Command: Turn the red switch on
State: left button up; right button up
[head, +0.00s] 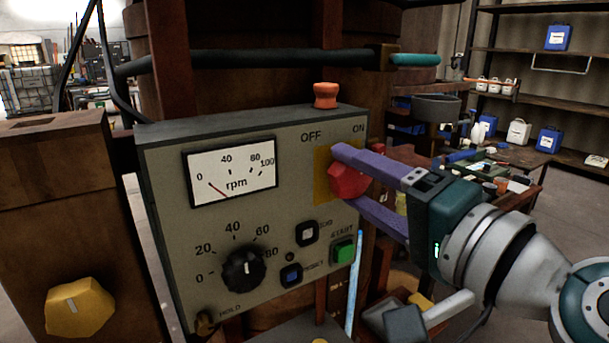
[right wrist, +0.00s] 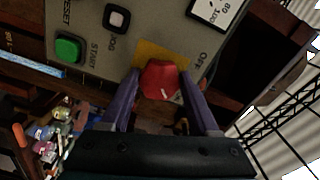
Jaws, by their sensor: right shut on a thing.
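The red switch (head: 348,181) is a faceted knob on a yellow plate (head: 321,176) at the right side of the grey control panel (head: 290,175), below the OFF and ON labels. My right gripper (head: 346,174) has its purple fingers on either side of the knob and is shut on it. In the right wrist view the red switch (right wrist: 160,80) sits between the fingertips, with a small white mark on its face. I cannot tell for sure which label the mark points to. My left gripper is not in view.
The panel also has an rpm meter (head: 232,172), a black dial (head: 244,269), a green START button (head: 343,251) and an orange knob on top (head: 326,95). Shelves (head: 540,52) stand at the back right.

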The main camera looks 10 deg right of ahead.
dwell(0.4)
jog(key=o, duration=1.4)
jog(key=b+v, duration=0.2)
jog(key=v, duration=0.8)
jog(key=shift+r, duration=0.1)
